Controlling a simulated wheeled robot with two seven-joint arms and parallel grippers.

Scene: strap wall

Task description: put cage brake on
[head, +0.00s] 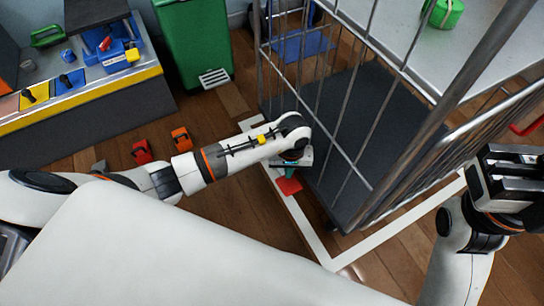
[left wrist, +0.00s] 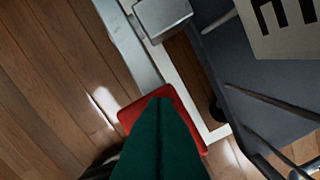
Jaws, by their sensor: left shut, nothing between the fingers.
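The roll cage (head: 345,130) has grey metal bars and a dark base, and it stands on the wooden floor. Its red brake pedal (head: 289,186) sticks out low at the near left corner. My left gripper (head: 291,171) is shut and empty, pointing down right at the pedal. In the left wrist view the green fingers (left wrist: 160,140) cover the middle of the red pedal (left wrist: 139,115); I cannot tell whether they touch it. My right gripper (head: 508,178) is at the right edge, in front of the cage bars; its jaw opening is unclear.
White floor tape (head: 312,240) runs around the cage. A green bin (head: 195,45) stands behind at the left. A workbench (head: 85,85) with a yellow edge and tools is at the far left. Red (head: 142,152) and orange (head: 181,139) items lie on the floor left of my arm.

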